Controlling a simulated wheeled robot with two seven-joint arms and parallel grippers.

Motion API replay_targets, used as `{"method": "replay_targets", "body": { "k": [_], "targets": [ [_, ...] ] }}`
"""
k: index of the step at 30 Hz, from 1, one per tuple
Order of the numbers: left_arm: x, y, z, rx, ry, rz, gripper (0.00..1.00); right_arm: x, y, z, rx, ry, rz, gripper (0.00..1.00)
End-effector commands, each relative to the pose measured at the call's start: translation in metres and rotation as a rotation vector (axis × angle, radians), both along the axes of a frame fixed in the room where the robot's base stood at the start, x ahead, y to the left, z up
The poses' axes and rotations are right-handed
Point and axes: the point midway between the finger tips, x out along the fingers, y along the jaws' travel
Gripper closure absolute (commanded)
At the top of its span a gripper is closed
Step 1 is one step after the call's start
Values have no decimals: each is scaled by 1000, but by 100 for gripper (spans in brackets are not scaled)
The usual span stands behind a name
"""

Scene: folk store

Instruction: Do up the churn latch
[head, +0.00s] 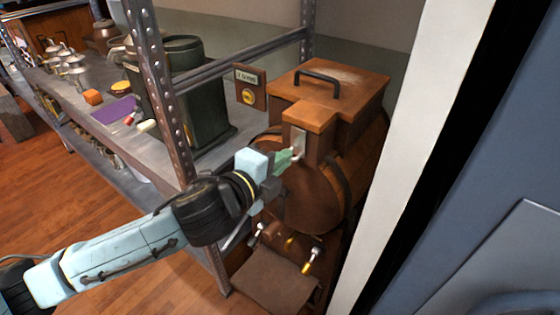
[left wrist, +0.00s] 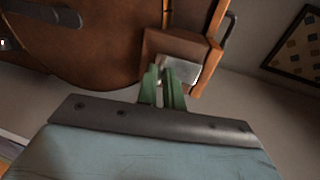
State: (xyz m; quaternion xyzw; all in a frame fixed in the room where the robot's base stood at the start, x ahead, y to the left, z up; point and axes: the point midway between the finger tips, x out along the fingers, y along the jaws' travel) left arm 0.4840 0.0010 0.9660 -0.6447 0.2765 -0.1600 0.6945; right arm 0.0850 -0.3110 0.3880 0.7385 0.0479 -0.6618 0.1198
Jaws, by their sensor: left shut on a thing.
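The churn (head: 305,190) is a brown wooden barrel on its side with a boxy lid (head: 335,85) on top. The lid is down and has a dark handle. The latch (head: 299,140) is a pale metal plate on the front of the block that juts from the lid; it also shows in the left wrist view (left wrist: 182,72). My left gripper (head: 294,155) is at the plate's lower end, its green fingers (left wrist: 164,76) shut on the latch. The fingers hide part of it, so I cannot tell whether it is fastened. My right gripper is out of view.
A metal shelf with an upright post (head: 160,90) stands left of the churn, holding a dark green bin (head: 195,95). A small sign (head: 249,86) with a yellow button sits beside the lid. A white wall edge (head: 405,160) is close on the right.

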Motion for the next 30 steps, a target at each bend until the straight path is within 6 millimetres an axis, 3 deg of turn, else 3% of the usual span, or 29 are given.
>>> {"method": "replay_targets", "body": {
  "k": [3, 4, 8, 20, 30],
  "targets": [
    [0, 0, -4, 4, 10, 2, 100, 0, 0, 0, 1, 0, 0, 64],
    [0, 0, -4, 4, 10, 2, 88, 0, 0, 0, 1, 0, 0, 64],
    [0, 0, -3, 3, 7, 1, 71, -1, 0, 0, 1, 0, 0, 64],
    [-6, 5, 1, 1, 3, 0, 70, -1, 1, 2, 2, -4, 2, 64],
    [-62, 45, 13, 3, 5, 0, 70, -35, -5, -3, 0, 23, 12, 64]
  ]
}}
